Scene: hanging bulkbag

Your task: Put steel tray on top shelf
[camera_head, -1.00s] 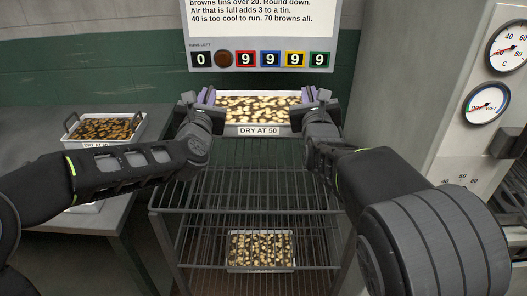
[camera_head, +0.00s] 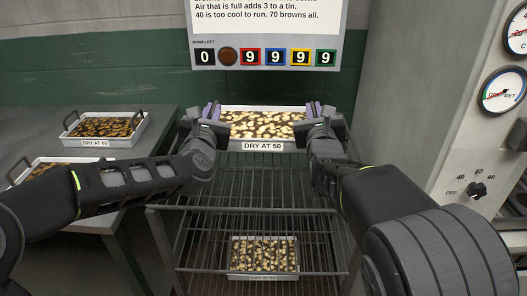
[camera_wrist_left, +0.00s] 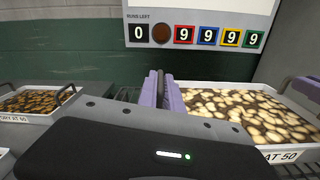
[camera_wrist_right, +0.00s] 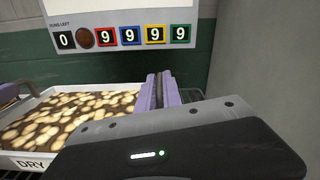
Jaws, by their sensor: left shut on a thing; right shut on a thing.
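A steel tray (camera_head: 262,146) labelled "DRY AT 50", filled with pale and brown slices, is at the top of the wire rack (camera_head: 250,186). My left gripper (camera_head: 211,111) is shut at its left end and my right gripper (camera_head: 314,110) is shut at its right end. In the left wrist view the tray (camera_wrist_left: 282,152) is right of the purple fingers (camera_wrist_left: 164,92). In the right wrist view the tray (camera_wrist_right: 30,158) is left of the purple fingers (camera_wrist_right: 158,92). I cannot tell whether the tray touches the top shelf.
Another tray (camera_head: 264,276) of slices is on a lower rack level. Two trays with browner slices, one at the back (camera_head: 118,141) and one nearer (camera_head: 33,164), stand on the left table (camera_head: 160,118). A cabinet with gauges (camera_head: 460,140) stands at right. A sign (camera_head: 265,25) hangs behind the rack.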

